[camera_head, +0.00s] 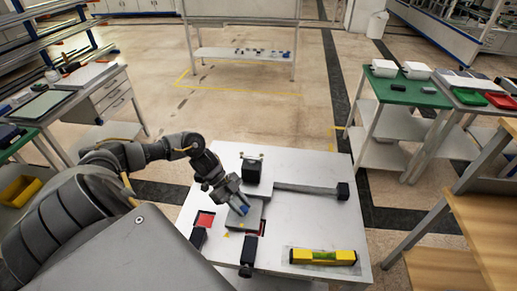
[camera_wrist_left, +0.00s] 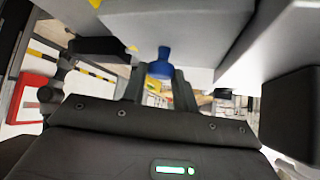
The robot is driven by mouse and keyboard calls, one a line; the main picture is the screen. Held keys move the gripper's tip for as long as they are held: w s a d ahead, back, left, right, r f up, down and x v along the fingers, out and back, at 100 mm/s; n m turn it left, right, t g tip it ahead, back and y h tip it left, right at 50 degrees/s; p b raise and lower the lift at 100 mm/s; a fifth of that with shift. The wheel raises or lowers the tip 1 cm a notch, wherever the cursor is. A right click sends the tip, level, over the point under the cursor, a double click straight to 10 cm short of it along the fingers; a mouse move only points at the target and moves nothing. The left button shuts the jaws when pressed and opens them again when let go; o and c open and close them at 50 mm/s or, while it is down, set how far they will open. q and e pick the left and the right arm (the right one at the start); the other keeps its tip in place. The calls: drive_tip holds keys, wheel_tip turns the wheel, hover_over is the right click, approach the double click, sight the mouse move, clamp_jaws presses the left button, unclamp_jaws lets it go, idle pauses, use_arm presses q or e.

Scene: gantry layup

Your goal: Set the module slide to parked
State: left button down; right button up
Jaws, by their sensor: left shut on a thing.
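The module slide is a grey block (camera_head: 258,211) on the white tabletop, with a small blue knob (camera_head: 243,209) on it. My left gripper (camera_head: 238,203) reaches down onto the knob from the upper left. In the left wrist view the blue knob (camera_wrist_left: 160,66) sits between the two dark fingers, under the pale grey block (camera_wrist_left: 185,25). The left gripper is shut on this knob. A red patch (camera_head: 205,219) lies left of the slide, and a little red shows at its right edge. My right gripper is not in view.
Black blocks stand around the slide: behind (camera_head: 251,171), at left (camera_head: 198,238) and in front (camera_head: 247,269). A grey bar (camera_head: 305,188) runs right to a black end block (camera_head: 343,191). A yellow level (camera_head: 323,257) lies front right. The tabletop (camera_head: 320,220) between is clear.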

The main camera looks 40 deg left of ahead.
use_arm(q)
drive_tip(key=s+a, duration=0.1)
drive_tip(key=a, duration=0.1)
drive_tip(key=s+a, duration=0.1)
drive_tip(key=a, duration=0.1)
drive_tip(key=shift+s, duration=0.3)
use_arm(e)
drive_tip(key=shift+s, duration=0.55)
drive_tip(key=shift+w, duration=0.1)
use_arm(q)
drive_tip(key=c, duration=1.1)
unclamp_jaws()
drive_tip(key=b+v, duration=0.3)
drive_tip(key=v, duration=0.7)
drive_tip(key=shift+a+r, duration=0.25)
drive_tip(key=shift+a, duration=0.1)
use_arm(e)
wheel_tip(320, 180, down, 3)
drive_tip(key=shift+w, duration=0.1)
